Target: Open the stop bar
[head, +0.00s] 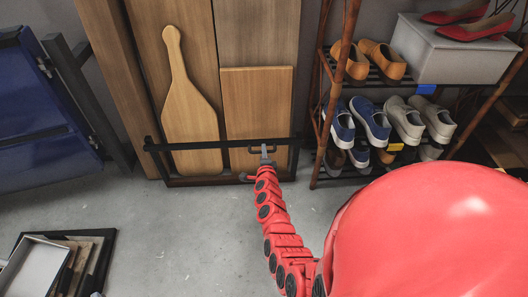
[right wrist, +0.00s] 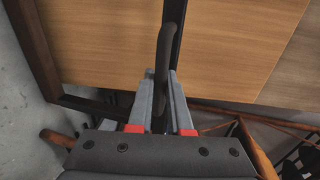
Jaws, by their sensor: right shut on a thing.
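The stop bar (head: 205,145) is a thin black bar. It lies across the front of a rack of wooden boards, low down, in the head view. A dark loop handle (head: 255,148) sits near its right end. My right gripper (head: 265,156) is at this handle. In the right wrist view the handle (right wrist: 166,45) passes between the two grey fingers of the right gripper (right wrist: 161,85), which are shut on it. The dark bar (right wrist: 176,35) runs just behind the handle. My left gripper is not in view.
Wooden boards (head: 258,100) and a paddle-shaped board (head: 187,100) stand behind the bar. A shoe rack (head: 320,120) stands close on the right. A black tray (head: 100,262) lies at the lower left, and a blue folded thing (head: 40,110) is at the left. Grey floor (head: 170,225) is clear in front.

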